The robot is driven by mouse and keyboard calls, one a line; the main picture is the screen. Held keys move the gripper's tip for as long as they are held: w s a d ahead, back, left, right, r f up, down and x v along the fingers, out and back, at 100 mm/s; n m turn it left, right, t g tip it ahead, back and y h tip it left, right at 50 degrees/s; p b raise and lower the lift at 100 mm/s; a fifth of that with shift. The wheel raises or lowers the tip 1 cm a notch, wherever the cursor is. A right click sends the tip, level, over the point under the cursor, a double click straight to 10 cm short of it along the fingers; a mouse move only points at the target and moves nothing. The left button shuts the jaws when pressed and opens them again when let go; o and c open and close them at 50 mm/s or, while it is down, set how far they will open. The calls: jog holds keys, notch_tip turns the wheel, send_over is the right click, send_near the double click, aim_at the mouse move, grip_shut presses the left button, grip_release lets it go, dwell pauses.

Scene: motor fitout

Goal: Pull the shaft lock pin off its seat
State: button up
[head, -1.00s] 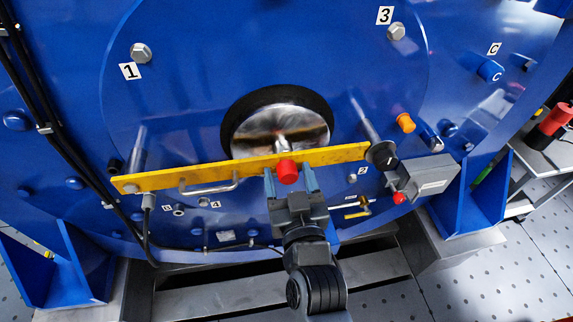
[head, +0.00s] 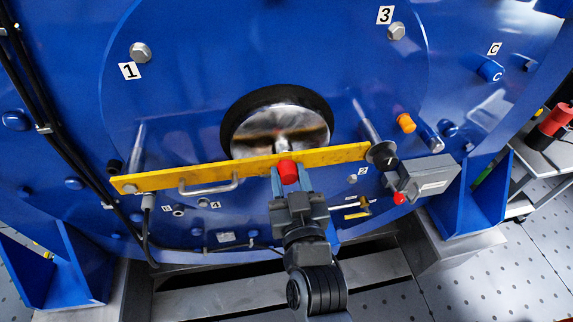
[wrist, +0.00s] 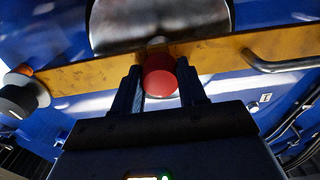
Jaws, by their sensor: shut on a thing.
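The shaft lock pin shows as a red knob (head: 288,171) at the middle of a yellow bar (head: 338,155), below the shiny round shaft end (head: 285,128). The knob also shows in the wrist view (wrist: 160,80), in front of the bar. My gripper (head: 290,179) is shut on the red knob, with one finger on each side; its fingers also show in the wrist view (wrist: 158,92). The pin's body behind the knob is mostly hidden, so I cannot tell how deep it sits.
The bar has a metal handle (head: 208,189) on its left part. A dark round knob (head: 382,153) is at its right end. A grey box with a red button (head: 424,178) is to the right. Black cables run down the left. A metal frame (head: 220,289) lies below.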

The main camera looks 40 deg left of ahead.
grip_shut()
jog(key=shift+s+d+b, duration=0.1)
jog(key=shift+b, duration=0.3)
jog(key=shift+b+v, duration=1.3)
jog(key=shift+b, duration=0.65)
jog(key=shift+s+d, duration=0.1)
jog(key=shift+b+v, duration=1.4)
jog(key=shift+s+d, duration=0.1)
